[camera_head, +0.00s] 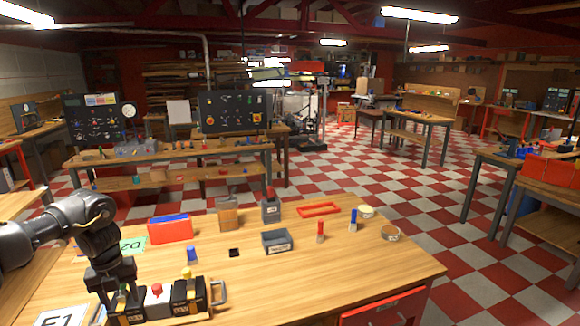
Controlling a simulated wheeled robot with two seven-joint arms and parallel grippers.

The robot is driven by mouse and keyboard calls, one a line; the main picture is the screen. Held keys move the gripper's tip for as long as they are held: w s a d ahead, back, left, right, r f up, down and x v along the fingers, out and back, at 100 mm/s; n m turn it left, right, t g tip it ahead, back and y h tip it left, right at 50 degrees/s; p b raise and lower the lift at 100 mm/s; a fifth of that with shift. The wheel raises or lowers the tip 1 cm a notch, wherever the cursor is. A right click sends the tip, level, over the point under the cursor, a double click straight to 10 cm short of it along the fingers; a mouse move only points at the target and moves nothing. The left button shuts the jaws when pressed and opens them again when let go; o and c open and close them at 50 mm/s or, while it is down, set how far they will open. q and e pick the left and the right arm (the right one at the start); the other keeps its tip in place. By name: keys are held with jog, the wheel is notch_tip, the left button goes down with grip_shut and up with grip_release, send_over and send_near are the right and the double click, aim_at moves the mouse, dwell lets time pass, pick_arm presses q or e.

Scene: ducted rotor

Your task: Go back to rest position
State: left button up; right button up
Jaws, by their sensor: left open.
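My left gripper (112,288) is at the lower left, pointing down over the near left part of the wooden table (330,270). It is open. Its fingers are close to a row of small black boxes; a box with a yellow knob (122,305) is right by the fingertips. I cannot tell whether they touch. Beside it stand a box with a red knob (157,303) and another black box with a yellow knob (188,296). My right gripper is not in view.
On the table are a red and blue bin (170,230), a blue-topped piece (192,256), a grey tray (277,242), a dark box with a red knob (270,207), a red frame (318,209) and red and blue upright pieces. The front right of the table is clear.

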pick_arm(q)
jog(key=s+d+f+m+t+h, duration=0.1)
jog(key=d+f, duration=0.7)
jog(key=d, duration=0.3)
jog(key=s+d+f+t+h, duration=0.1)
jog(key=d+f+h, duration=0.1)
jog(key=d+f, duration=0.75)
jog(key=s+d+r+n+t+h, duration=0.15)
jog(key=s+d+n, duration=0.3)
jog(key=d, duration=0.65)
jog(key=s+d+r+n+t+h, duration=0.15)
jog(key=s+d+n+t, duration=0.35)
jog(key=d, duration=0.6)
jog(key=s+a+f+n+g+y, duration=0.1)
jog(key=s+a+n+g+y, duration=0.45)
jog(key=s+a+n, duration=1.6)
jog(key=s+f+m+b, duration=0.1)
jog(key=s+f, duration=0.1)
jog(key=f, duration=1.2)
jog(key=s+f+m+b, duration=0.1)
jog(key=s+f, duration=0.1)
jog(key=f, duration=1.3)
jog(key=s+a+f+g, duration=0.2)
jog(key=s+a+f, duration=0.1)
jog(key=s+f, duration=1.2)
jog(key=shift+s, duration=0.5)
